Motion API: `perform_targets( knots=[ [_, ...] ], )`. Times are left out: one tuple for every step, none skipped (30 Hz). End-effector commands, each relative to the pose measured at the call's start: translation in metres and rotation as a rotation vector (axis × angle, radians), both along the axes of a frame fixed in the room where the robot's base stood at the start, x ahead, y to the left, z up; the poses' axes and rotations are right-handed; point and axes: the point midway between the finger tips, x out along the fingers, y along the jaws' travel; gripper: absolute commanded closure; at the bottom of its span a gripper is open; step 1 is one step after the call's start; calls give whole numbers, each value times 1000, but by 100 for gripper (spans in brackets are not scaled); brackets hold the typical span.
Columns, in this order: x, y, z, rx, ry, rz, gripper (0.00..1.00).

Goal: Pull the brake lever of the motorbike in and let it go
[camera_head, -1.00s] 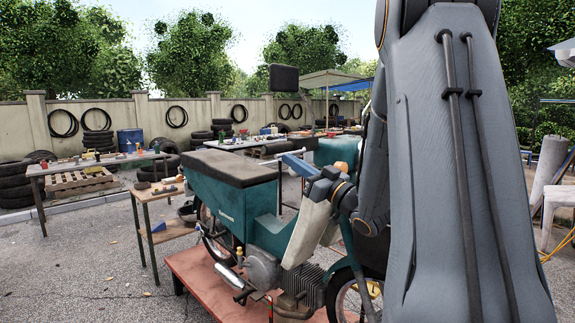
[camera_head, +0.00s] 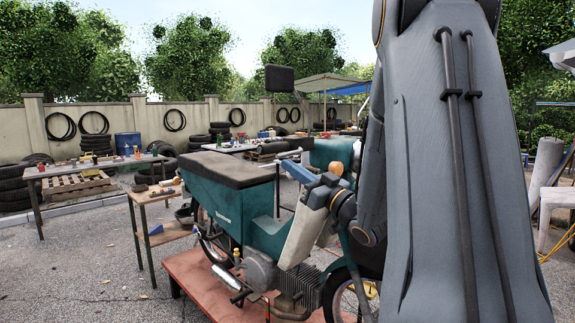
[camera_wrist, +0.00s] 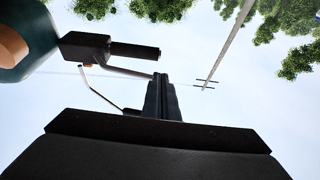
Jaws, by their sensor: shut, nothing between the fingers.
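The teal motorbike (camera_head: 228,205) with a dark seat stands in the middle of the head view, its front part hidden by my arm. In the wrist view, its black handlebar grip (camera_wrist: 135,50) and dark switch housing (camera_wrist: 85,47) show at upper left. The thin grey brake lever (camera_wrist: 130,72) runs below the grip towards my fingertips. My gripper (camera_wrist: 163,78) is shut and empty, its dark fingers pointing up beside the lever's outer end. I cannot tell whether they touch it. In the head view my fingertips are hard to make out.
The motorbike is on a reddish platform (camera_head: 192,268). A wooden side table (camera_head: 160,233) stands behind the bike at left. A long workbench (camera_head: 100,165) and tyres are farther back. Open paving lies at front left.

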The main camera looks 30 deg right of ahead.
Motion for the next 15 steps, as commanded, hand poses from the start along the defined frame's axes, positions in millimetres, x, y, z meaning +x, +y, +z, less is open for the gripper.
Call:
perform_targets(
  knots=[
    [-12,-6,-6,0,0,-6,100],
    [-18,-7,-9,0,-1,-8,100],
    [-27,-10,-13,1,1,-8,100],
    [-33,-12,-15,1,0,-9,100],
    [-39,-14,-17,1,0,-10,100],
    [-47,-15,-20,1,0,-10,100],
    [-53,-17,-22,1,0,-12,100],
    [-58,-19,-24,2,1,-11,100],
    [-65,-20,-26,2,1,-12,100],
    [-69,-21,-28,1,0,-10,100],
    [-73,-22,-29,1,0,-10,100],
    [-78,-23,-30,1,0,-10,100],
    [-81,-23,-31,2,1,-9,100],
    [-83,-23,-32,2,1,-8,100],
    [-86,-24,-33,2,1,-8,100]
  ],
)
